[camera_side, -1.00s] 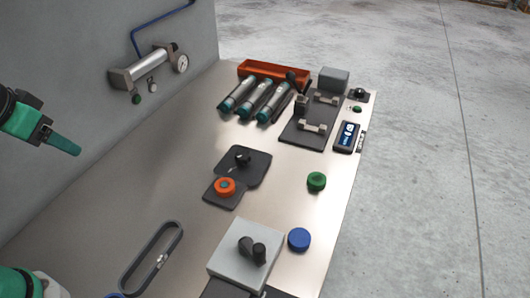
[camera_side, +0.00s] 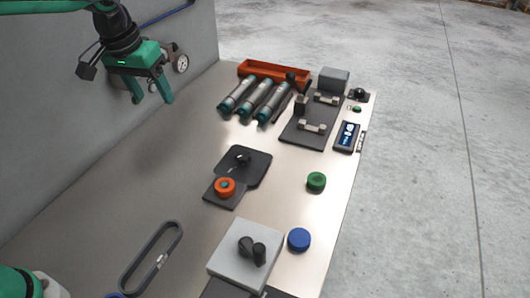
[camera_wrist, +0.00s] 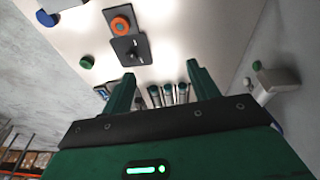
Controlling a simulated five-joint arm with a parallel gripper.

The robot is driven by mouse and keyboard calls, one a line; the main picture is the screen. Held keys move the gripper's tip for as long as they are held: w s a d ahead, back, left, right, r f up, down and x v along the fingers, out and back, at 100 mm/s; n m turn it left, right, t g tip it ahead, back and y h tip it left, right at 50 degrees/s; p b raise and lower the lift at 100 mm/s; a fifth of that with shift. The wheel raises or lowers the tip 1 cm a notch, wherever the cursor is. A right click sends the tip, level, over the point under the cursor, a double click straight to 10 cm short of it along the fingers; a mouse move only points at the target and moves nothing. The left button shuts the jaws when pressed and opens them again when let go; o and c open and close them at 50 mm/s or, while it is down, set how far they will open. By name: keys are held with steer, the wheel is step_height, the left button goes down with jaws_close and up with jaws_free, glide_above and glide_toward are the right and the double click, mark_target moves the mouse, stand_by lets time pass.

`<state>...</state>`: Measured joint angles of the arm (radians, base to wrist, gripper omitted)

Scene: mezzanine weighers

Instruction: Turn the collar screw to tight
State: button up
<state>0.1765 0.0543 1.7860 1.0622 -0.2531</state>
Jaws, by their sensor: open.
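No readable label marks the collar screw, so I cannot tell for certain which part it is. A small black knob (camera_side: 242,158) stands on a dark square plate (camera_side: 259,171), with a light mark beside it. The knob also shows in the wrist view (camera_wrist: 132,56). My gripper (camera_side: 153,100) is open and empty, high above the table's left side near the wall, apart from these parts. Its two green fingers frame the wrist view (camera_wrist: 160,72).
Several silver-teal cylinders (camera_side: 257,101) lie before an orange tray (camera_side: 275,70). A wall pipe with gauge (camera_side: 181,63) is behind my gripper. Green (camera_side: 316,182) and blue (camera_side: 299,239) caps, a grey block (camera_side: 231,264) and an oval loop (camera_side: 137,268) occupy the table. Its middle left is clear.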

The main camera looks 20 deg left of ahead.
steer(key=w+d+f+g, duration=0.1)
steer(key=w+d+f, duration=0.4)
steer(key=w, duration=0.3)
steer(key=n+g, duration=0.1)
steer(key=g, duration=0.1)
glide_above(243, 156)
step_height(243, 156, down, 11)
steer(key=shift+f, duration=3.9)
steer(key=c, duration=1)
